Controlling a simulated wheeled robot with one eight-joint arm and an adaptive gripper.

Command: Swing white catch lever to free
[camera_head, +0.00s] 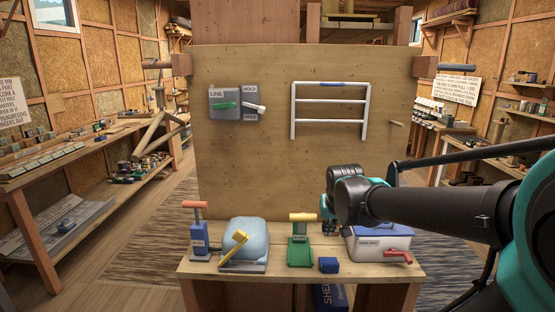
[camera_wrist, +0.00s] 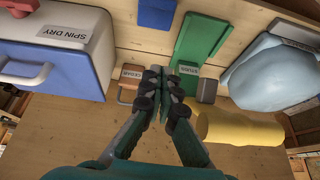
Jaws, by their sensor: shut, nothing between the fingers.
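The white catch lever (camera_head: 254,107) is on a grey plate on the upright wooden board, at upper left in the head view. It lies nearly level, tilted slightly down to the right, between the HOLD label (camera_head: 250,89) above and the FREE label (camera_head: 250,116) below. A green lever (camera_head: 223,105) sits left of it under the LINE label (camera_head: 217,93). My gripper (camera_head: 328,226) is shut and empty, low over the bench, well right of and below the lever. In the wrist view, my gripper's closed fingers (camera_wrist: 168,82) point toward the bench items; the white lever is out of view.
The bench (camera_head: 300,275) holds a blue device (camera_head: 200,238), a pale blue rounded thing with a yellow handle (camera_head: 239,238), a green stand with yellow top (camera_head: 300,241), a blue block (camera_head: 328,264) and a SPIN DRY box (camera_head: 378,245). A white rack (camera_head: 331,101) is on the board.

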